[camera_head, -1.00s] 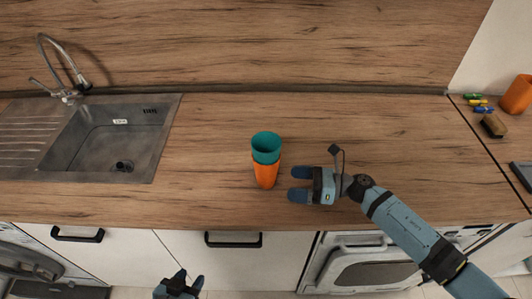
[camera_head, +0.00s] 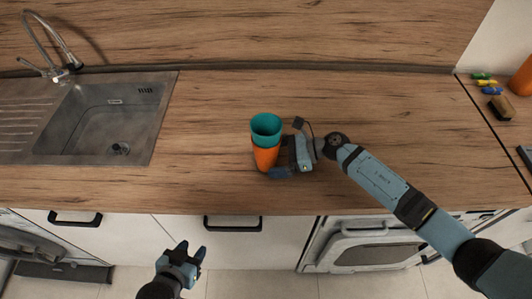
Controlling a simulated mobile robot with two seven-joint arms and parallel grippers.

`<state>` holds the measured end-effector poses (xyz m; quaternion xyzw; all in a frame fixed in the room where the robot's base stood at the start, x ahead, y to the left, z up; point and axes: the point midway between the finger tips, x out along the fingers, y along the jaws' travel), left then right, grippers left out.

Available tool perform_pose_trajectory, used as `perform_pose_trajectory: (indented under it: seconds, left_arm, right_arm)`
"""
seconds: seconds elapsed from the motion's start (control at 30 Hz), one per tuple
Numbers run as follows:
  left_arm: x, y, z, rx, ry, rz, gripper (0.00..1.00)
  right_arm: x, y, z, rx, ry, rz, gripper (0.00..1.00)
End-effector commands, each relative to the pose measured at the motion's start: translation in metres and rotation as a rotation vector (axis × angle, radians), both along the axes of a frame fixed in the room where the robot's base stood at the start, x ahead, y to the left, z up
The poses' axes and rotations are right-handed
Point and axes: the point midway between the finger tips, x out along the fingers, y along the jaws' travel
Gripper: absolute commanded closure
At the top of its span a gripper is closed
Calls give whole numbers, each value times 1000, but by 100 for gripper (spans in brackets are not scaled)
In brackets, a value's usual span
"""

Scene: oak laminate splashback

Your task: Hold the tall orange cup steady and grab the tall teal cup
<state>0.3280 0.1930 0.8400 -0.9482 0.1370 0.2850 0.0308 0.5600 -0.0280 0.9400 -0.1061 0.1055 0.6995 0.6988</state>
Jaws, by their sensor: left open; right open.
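The tall teal cup (camera_head: 266,126) is nested in the top of the tall orange cup (camera_head: 264,158), and the stack stands upright on the wooden counter. My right gripper (camera_head: 279,161) is open at the orange cup's right side, with a blue finger in front of the cup's lower right. Its far finger is mostly hidden behind the stack, and I cannot tell whether the fingers touch the cup. My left gripper (camera_head: 192,251) is open and empty, low in front of the white cabinets, well below and left of the cups.
A metal sink (camera_head: 103,122) with a tap (camera_head: 55,55) is at the left. The counter's front edge and black drawer handles (camera_head: 232,223) lie between my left gripper and the cups.

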Motion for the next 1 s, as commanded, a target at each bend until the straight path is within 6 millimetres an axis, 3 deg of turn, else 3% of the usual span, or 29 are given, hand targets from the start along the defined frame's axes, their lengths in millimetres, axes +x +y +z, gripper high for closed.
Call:
perform_pose_trajectory:
  seconds: [0.2,0.53,0.73,1.0]
  left_arm:
    - [0,0,-11,0,0,0,57]
    - [0,1,-11,1,0,1,57]
    - [0,1,-11,1,0,1,57]
    - [0,1,-11,1,1,1,57]
  right_arm:
    - [1,14,-5,0,-1,-1,4]
    - [0,17,-5,0,0,-1,4]
    - [0,16,-5,0,1,-1,48]
    - [0,16,-5,0,1,-1,50]
